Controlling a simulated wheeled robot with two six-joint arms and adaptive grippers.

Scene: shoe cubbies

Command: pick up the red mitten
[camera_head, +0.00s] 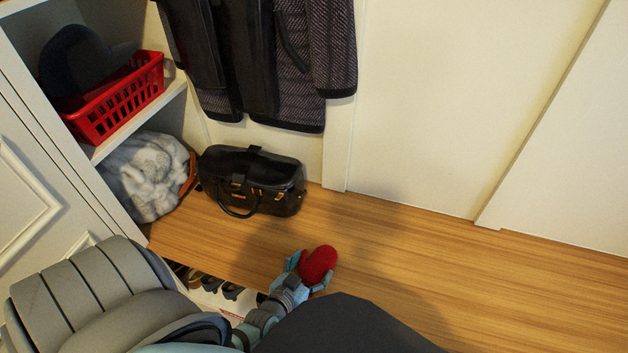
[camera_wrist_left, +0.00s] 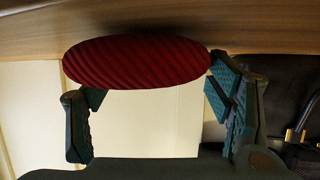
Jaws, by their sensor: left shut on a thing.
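The red mitten (camera_head: 319,262) shows as a rounded red bundle over the front part of the wooden bench top. My left gripper (camera_head: 309,275) is shut on it, with blue-grey fingers at its sides. In the left wrist view the mitten (camera_wrist_left: 138,62) is dark red and ribbed, lying across the fingertips of the left gripper (camera_wrist_left: 155,90). I cannot tell whether it touches the wood or is just clear of it. My right gripper is not in view.
A black handbag (camera_head: 252,181) stands on the bench top (camera_head: 420,238) behind the mitten. A grey fur item (camera_head: 147,178) and a red basket (camera_head: 118,103) with a dark cap are at left. Shoes (camera_head: 210,283) sit below the bench. The bench's right side is clear.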

